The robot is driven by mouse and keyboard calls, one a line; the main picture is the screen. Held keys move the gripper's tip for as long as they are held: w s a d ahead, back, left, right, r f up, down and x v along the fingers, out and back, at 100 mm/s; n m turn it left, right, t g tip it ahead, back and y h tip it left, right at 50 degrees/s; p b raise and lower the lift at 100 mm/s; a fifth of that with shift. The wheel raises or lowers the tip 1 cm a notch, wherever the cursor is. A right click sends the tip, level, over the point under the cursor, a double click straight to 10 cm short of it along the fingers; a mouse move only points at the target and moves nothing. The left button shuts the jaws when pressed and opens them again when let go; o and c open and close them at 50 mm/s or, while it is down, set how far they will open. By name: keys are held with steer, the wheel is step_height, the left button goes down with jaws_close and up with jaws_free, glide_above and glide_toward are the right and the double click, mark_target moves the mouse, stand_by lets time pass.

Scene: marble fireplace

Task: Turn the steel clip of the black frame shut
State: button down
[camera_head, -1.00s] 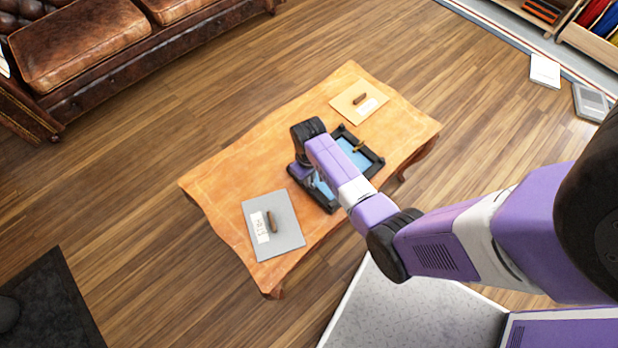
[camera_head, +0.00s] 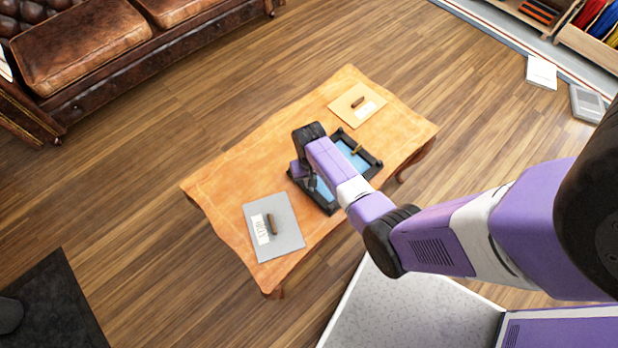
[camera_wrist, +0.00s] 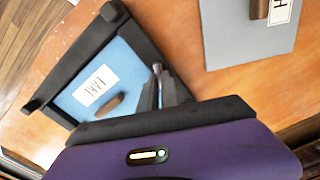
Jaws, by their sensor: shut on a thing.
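The black frame (camera_head: 330,206) lies on the wooden table, with a blue panel (camera_head: 347,153) inside it. The wrist view shows a frame corner, the blue panel (camera_wrist: 75,105), its white label and a brown handle (camera_wrist: 115,103). My gripper (camera_wrist: 166,88) is at one side of the frame, its fingers pointing down at the rim. It is shut on a small grey piece, apparently the steel clip (camera_wrist: 157,70); the fingers hide most of it, so its exact angle cannot be told.
A grey board (camera_head: 285,240) with a brown handle and label lies near the table's left end. A tan board (camera_head: 357,103) with a handle lies at the far right end. Bare tabletop (camera_head: 240,175) is left of the frame. A leather sofa (camera_head: 130,50) stands behind.

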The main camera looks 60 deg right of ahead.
steer(key=m, duration=0.2)
steer(key=m+p, duration=0.1)
steer(key=m, duration=0.1)
steer(key=m+p, duration=0.1)
steer(key=m, duration=0.1)
steer(key=shift+s+d+r+m, duration=0.1)
steer(key=shift+s+d+m, duration=0.1)
steer(key=shift+s+m, duration=0.1)
steer(key=m, duration=0.2)
steer(key=m+p, duration=0.1)
steer(key=m, duration=0.1)
steer(key=m+p, duration=0.1)
steer(key=m, duration=0.1)
steer(key=shift+s, duration=0.3)
steer(key=shift+m, duration=0.4)
steer(key=c, duration=1.6)
jaws_free()
steer(key=shift+r+p, duration=0.85)
steer(key=shift+r, duration=2.95)
